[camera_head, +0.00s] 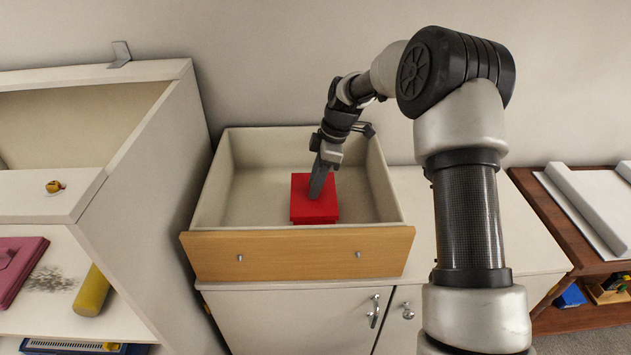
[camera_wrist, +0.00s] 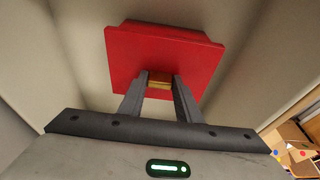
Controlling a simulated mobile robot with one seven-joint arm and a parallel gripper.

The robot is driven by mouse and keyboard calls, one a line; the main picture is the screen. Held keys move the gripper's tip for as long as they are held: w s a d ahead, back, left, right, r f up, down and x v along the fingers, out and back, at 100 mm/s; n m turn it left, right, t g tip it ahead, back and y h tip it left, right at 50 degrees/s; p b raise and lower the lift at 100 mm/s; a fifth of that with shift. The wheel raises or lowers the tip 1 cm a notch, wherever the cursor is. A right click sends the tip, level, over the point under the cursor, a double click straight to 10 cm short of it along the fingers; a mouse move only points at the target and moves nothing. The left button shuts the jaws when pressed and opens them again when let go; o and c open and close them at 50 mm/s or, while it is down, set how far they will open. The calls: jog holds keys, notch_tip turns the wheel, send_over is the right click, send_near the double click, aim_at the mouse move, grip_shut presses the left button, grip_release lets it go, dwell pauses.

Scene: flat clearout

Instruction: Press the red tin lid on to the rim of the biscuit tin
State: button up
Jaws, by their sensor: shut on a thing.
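The red tin lid (camera_head: 301,186) is square and flat, inside a pale open drawer with a wooden front. In the wrist view the lid (camera_wrist: 150,55) has a small gold knob (camera_wrist: 160,77) at its near middle. My gripper (camera_head: 316,192) points down on to the lid. Its two fingers (camera_wrist: 160,85) are shut on the knob, one on each side. A narrower red part (camera_head: 314,222) shows under the lid's near edge. I cannot tell whether it is the lid's skirt or the biscuit tin, and no rim is visible.
The drawer's walls and wooden front (camera_head: 300,255) surround the lid, with bare floor on its left. A white shelf unit (camera_head: 150,150) stands at left, holding a yellow cylinder (camera_head: 92,292) and a magenta object (camera_head: 18,265). A brown shelf (camera_head: 560,225) stands at right.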

jog(key=shift+f, duration=0.35)
jog(key=o, duration=1.2)
jog(key=shift+c, duration=0.2)
jog(key=shift+r, duration=0.15)
jog(key=p+v, duration=0.1)
jog(key=v, duration=1.6)
jog(key=shift+r, duration=0.15)
